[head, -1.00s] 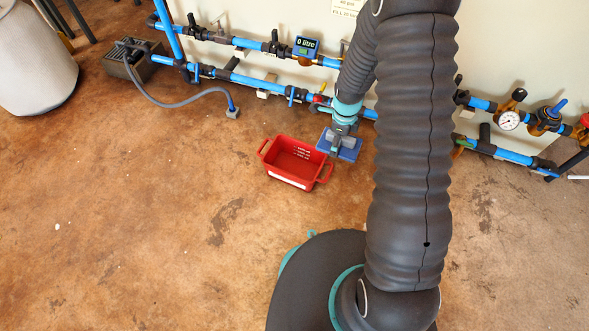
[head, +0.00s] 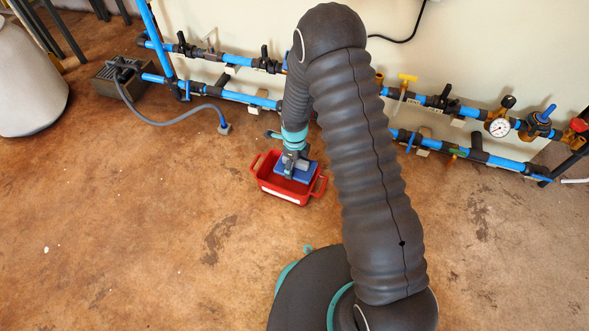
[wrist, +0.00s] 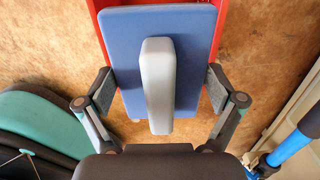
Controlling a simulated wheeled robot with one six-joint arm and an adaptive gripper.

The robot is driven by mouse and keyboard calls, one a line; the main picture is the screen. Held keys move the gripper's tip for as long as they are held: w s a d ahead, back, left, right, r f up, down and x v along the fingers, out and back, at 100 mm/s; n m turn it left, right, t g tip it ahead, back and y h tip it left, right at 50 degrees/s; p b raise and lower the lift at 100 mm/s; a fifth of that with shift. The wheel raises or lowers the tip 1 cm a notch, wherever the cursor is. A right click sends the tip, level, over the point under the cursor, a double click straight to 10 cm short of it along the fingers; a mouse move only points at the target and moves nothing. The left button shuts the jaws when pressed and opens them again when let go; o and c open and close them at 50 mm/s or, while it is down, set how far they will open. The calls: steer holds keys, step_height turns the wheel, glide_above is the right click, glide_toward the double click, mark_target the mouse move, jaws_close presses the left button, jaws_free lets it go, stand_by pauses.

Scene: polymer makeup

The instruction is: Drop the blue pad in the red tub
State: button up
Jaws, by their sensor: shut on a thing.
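The blue pad (head: 306,173) is a flat blue plate with a grey handle bar along its middle. My gripper (head: 292,166) is shut on the pad and holds it over the red tub (head: 283,193). In the wrist view the blue pad (wrist: 195,45) fills the space between the two fingers of my gripper (wrist: 158,92), with the grey bar facing the camera. A part of the red tub (wrist: 97,25) shows behind the pad at the top. The tub stands on the floor and has a handle at each end. The pad hides much of its inside.
Blue pipes (head: 250,99) with valves and a gauge (head: 498,128) run along the wall behind the tub. A grey hose (head: 165,105) leads from a dark box (head: 122,77) to the floor. The brown floor (head: 150,220) left of the tub is clear.

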mark_target(295, 169)
steer(key=shift+f, duration=1.55)
steer(key=shift+f+b, duration=0.45)
steer(key=shift+b, duration=0.05)
steer(key=shift+f, duration=0.2)
steer(key=o, duration=0.8)
